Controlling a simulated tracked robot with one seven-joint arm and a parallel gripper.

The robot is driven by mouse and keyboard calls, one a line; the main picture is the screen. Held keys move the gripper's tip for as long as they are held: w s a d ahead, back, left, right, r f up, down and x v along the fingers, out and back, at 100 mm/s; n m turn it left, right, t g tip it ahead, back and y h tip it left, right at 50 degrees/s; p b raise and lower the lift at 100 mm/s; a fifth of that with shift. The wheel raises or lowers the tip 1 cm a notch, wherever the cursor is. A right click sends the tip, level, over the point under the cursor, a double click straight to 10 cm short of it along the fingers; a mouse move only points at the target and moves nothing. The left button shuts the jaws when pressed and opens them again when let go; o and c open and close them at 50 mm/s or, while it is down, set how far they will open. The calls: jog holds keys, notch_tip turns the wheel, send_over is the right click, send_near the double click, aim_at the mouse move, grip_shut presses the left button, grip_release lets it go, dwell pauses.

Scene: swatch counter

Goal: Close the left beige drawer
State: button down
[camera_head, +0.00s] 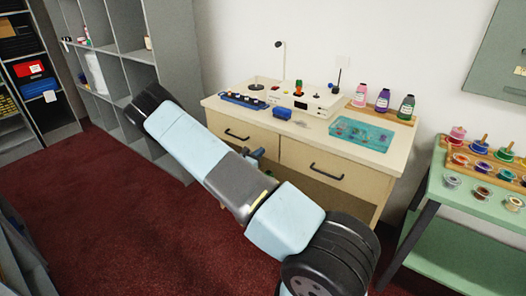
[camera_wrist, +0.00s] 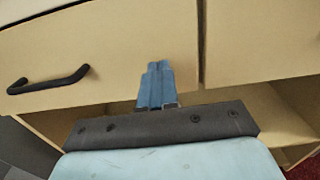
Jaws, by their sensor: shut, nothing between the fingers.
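The left beige drawer (camera_head: 225,124) is in the wooden desk and has a dark bar handle (camera_head: 237,135). In the head view its front looks about level with the right drawer, though my arm covers part of it. In the wrist view the left drawer (camera_wrist: 115,45) fills the left and middle, with its handle (camera_wrist: 48,80) at the left. My gripper (camera_wrist: 157,68) is shut and empty. Its blue fingertips are at the right part of this drawer's front, right of the handle; I cannot tell whether they touch. In the head view my gripper (camera_head: 257,154) is mostly hidden behind my arm.
The right drawer (camera_head: 318,168) has its own handle, and a narrow gap separates the two fronts. An open shelf space lies below them. The desk top (camera_head: 310,143) holds bottles, a teal tray and a device. A green table (camera_head: 450,195) stands right; red carpet is clear at left.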

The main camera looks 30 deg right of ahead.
jog(key=v, duration=1)
jog(key=s+d+r+m+g+y, duration=0.1)
jog(key=s+r+m+g+y, duration=0.15)
jog(key=s+r+m, duration=0.4)
jog(key=s+r+m+g+y, duration=0.2)
jog(key=s+r+m+g, duration=0.2)
jog(key=r, duration=0.6)
jog(key=s+d+r+m+g+y, duration=0.1)
jog(key=s+r+m+g+y, duration=0.15)
jog(key=s+r+m, duration=0.45)
jog(key=s+a+r+m+t+y, duration=0.3)
jog(key=s+a+r+y, duration=0.1)
jog(key=s+r, duration=0.5)
jog(key=s+a+r+m+t+y, duration=0.2)
jog(key=s+a+r, duration=0.4)
jog(key=s+r, duration=0.4)
jog(key=shift+s+m+t+y, duration=0.35)
jog(key=shift+m+y, duration=0.3)
jog(key=shift+y, duration=0.75)
jog(key=shift+w+r, duration=0.1)
